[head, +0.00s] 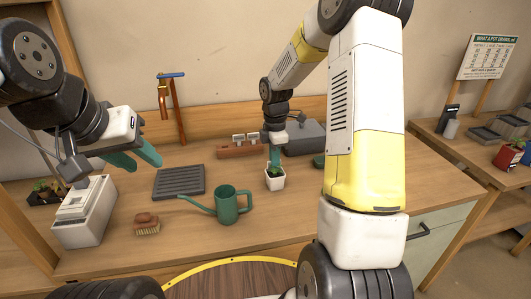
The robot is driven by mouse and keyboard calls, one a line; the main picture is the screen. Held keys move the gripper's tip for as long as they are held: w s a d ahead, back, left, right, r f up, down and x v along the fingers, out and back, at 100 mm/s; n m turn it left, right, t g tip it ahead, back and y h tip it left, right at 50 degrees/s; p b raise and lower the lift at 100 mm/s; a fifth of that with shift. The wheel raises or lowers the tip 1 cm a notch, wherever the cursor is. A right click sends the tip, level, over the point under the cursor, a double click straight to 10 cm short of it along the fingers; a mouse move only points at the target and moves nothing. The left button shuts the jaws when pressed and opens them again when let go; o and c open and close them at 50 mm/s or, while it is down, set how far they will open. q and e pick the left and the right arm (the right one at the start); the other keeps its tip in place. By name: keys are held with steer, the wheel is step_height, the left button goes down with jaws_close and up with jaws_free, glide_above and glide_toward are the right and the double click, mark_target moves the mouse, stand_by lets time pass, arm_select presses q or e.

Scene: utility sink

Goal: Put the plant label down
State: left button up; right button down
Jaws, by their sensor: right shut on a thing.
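My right gripper (275,157) points down just above a small white pot (275,182) with a green plant (275,171). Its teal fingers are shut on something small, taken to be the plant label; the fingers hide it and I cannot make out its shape. Whether it touches the soil or plant cannot be told. My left gripper (134,160) is at the left above the bench, its two teal fingers spread apart with nothing between them.
A green watering can (228,207), a dark slotted tray (179,181) and a brush (147,225) are left of the pot. A terracotta-coloured holder (232,153) with white cards stands behind. A grey box (303,138) is at the back, a white box (84,222) at left.

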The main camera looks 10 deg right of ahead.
steer(key=shift+f, duration=0.15)
steer(key=c, duration=1.6)
jaws_free()
step_height(320, 180, up, 12)
steer(key=r, duration=0.1)
steer(key=shift+s+a+r+m+t+y, duration=0.35)
steer(key=shift+s+r+m+t, duration=0.95)
steer(key=shift+s+m, duration=2.3)
steer(key=shift+s+a+r+m+t+y, duration=0.6)
steer(key=shift+s+r+m, duration=1.6)
steer(key=shift+s, duration=2.3)
steer(key=shift+s+a+r+m+t+y, duration=0.15)
steer(key=shift+s+r+m+t, duration=1)
steer(key=shift+s+m, duration=2.65)
steer(key=shift+s+n, duration=0.25)
steer(key=shift+n, duration=0.05)
